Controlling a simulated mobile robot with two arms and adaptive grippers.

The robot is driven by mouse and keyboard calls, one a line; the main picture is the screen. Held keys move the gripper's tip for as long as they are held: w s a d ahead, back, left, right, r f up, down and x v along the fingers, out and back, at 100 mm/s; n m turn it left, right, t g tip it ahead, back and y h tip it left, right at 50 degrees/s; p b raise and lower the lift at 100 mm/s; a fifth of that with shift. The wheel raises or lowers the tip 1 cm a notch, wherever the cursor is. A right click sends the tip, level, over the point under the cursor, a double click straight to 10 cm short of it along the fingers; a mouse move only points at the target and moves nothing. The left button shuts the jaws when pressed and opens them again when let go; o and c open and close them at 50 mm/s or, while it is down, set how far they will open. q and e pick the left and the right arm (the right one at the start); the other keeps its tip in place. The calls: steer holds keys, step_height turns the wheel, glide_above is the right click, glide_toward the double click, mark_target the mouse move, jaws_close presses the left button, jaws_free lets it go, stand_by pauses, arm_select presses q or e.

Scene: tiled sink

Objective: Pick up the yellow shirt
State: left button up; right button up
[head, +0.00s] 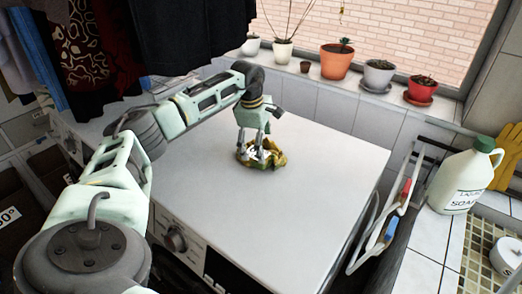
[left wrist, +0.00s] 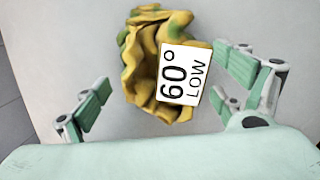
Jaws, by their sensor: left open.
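The yellow shirt (head: 274,159) is a small crumpled bundle on the white top of the washing machine (head: 318,180). It carries a white label reading "60° LOW", which shows large in the left wrist view on the shirt (left wrist: 140,70). My left gripper (head: 260,155) is right above the shirt and points down at it. In the left wrist view the fingers of my left gripper (left wrist: 165,90) are spread wide, with the shirt between and slightly beyond them. I cannot tell whether the fingers touch it. My right gripper is in neither view.
Dark clothes (head: 185,35) hang at the upper left. Potted plants (head: 336,61) line the windowsill at the back. A white soap jug (head: 462,178) stands at the right, near a rack (head: 385,225) with coloured items. The machine top around the shirt is clear.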

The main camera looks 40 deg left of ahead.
arm_select(q)
steer(key=shift+f, duration=0.1)
steer(key=shift+c, duration=0.2)
steer(key=c, duration=1.3)
steer(key=shift+o, duration=0.2)
